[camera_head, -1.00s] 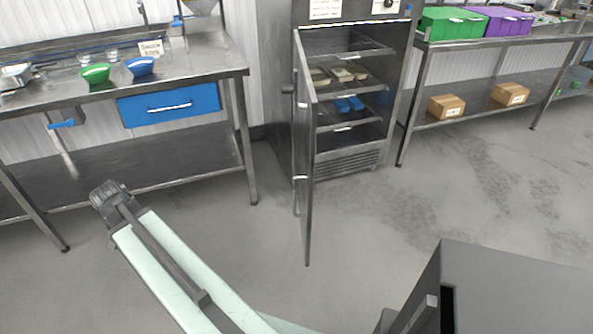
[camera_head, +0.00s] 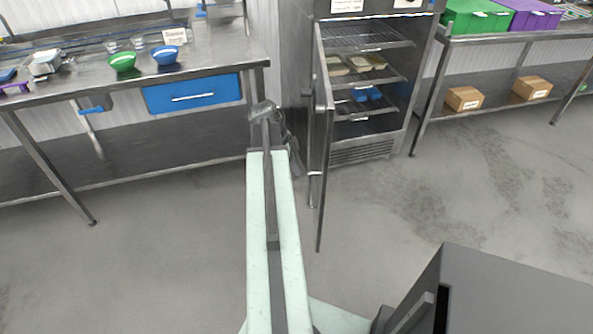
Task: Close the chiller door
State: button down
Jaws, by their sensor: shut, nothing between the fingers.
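The chiller (camera_head: 366,151) stands at the back, right of centre. Its door (camera_head: 321,160) is hinged at the cabinet's left side and stands wide open towards me, seen almost edge-on. A handle shows on the door's left, outer face. The inside racks are exposed, with pale items and blue items on them. My gripper (camera_head: 292,158) is at the far end of my pale arm, just left of the door, on its outer side. It looks shut and empty. It is small and dark here, and I cannot tell whether it touches the door.
A steel bench (camera_head: 215,62) with a blue drawer (camera_head: 192,94), a green bowl (camera_head: 122,62) and a blue bowl (camera_head: 165,55) stands at left. A steel shelf unit (camera_head: 490,125) with cardboard boxes (camera_head: 464,98) stands at right. The floor (camera_head: 390,215) right of the door is clear.

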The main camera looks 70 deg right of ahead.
aim_at(309, 178)
jog(key=s+f+b, duration=0.1)
jog(key=s+d+f+b, duration=0.1)
jog(key=s+f, duration=0.1)
jog(key=s+f+b, duration=0.1)
jog(key=f, duration=0.1)
jog(key=shift+s+d+f+b, duration=0.15)
jog(key=shift+s+d+b, duration=0.05)
jog(key=shift+d+b, duration=0.2)
jog(key=shift+s+d, duration=0.3)
jog(key=shift+s, duration=0.3)
